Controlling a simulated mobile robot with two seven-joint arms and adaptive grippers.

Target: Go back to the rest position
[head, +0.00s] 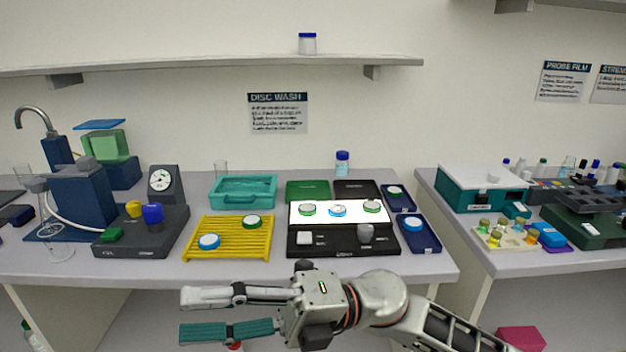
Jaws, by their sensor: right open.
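My right gripper (232,313) is low in the head view, in front of the bench's front edge. It points left, with its two fingers spread apart and nothing between them. Its arm comes in from the lower right. My left gripper is not in the view.
The bench (190,271) holds a yellow rack (228,251) with two discs, a lit black panel (345,247) with several discs, blue trays (418,243), a teal basin (243,191) and a gauge device (163,184). A second bench (520,263) stands at right, past a gap.

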